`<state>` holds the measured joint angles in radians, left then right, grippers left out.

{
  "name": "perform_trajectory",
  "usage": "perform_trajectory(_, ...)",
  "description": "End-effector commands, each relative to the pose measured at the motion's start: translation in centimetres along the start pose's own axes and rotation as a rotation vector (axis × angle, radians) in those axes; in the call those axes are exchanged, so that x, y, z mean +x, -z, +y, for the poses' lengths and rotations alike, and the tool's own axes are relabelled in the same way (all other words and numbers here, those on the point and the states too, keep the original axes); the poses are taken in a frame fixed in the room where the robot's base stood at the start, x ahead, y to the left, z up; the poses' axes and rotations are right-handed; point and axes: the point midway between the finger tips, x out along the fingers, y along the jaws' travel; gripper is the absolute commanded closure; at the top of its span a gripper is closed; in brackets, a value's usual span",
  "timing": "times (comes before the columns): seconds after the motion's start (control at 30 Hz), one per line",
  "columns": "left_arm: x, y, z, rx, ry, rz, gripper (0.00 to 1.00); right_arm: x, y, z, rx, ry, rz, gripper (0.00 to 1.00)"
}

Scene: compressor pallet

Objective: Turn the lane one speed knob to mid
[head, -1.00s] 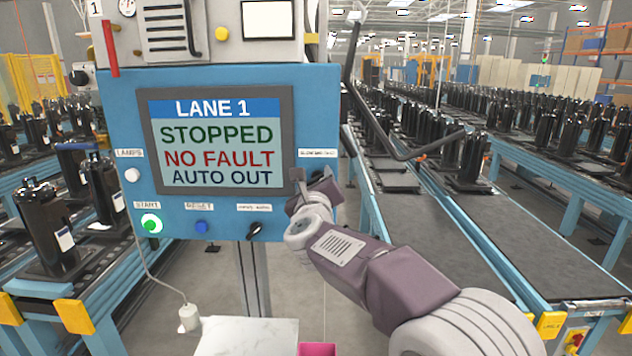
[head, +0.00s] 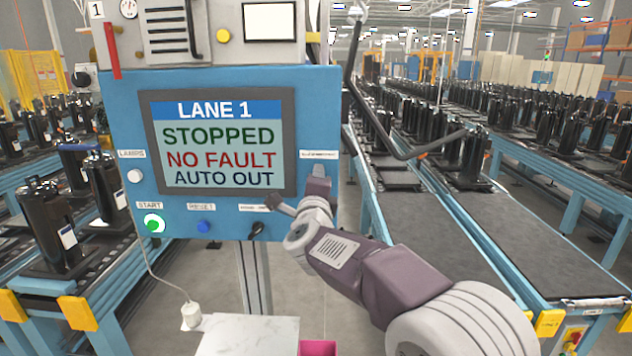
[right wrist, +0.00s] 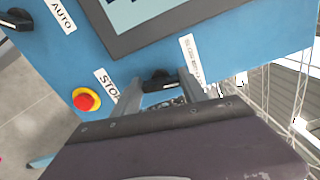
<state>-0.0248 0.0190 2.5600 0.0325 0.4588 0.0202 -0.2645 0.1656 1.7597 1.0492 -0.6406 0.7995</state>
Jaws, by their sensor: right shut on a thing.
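The black speed knob (right wrist: 158,80) sits on the blue control panel (right wrist: 240,40). In the right wrist view, my right gripper (right wrist: 160,88) has its two fingers on either side of this knob and is shut on it. In the head view, my right gripper (head: 300,193) is at the panel's lower right corner, below a small white label (head: 319,154), and hides the knob. Which setting the knob points to cannot be told. The label beside the knob (right wrist: 192,62) is too blurred to read. My left gripper is not in view.
The screen (head: 222,140) reads LANE 1, STOPPED, NO FAULT, AUTO OUT. A green start button (head: 154,223), a blue reset button (head: 203,226) and a black selector (head: 256,230) line the panel's bottom. A red stop button (right wrist: 86,99) is near the gripper.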

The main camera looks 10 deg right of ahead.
Motion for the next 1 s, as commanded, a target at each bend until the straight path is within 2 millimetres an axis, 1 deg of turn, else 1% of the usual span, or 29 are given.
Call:
perform_trajectory(0.2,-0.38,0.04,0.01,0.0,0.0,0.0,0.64,0.02,0.03,0.34,-0.108,-0.007,0.0,0.9)
perform_trajectory(0.4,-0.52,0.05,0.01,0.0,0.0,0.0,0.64,0.02,0.05,0.43,-0.161,-0.008,0.0,0.9)
perform_trajectory(0.93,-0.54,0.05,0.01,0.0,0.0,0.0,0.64,0.02,0.05,0.49,-0.18,-0.008,0.0,0.9)
perform_trajectory(0.97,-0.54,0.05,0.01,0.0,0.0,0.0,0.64,0.02,0.05,0.49,-0.18,-0.008,0.0,0.44)
perform_trajectory(1.0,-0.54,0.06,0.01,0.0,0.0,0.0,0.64,0.02,0.05,0.48,-0.179,-0.008,0.0,0.32)
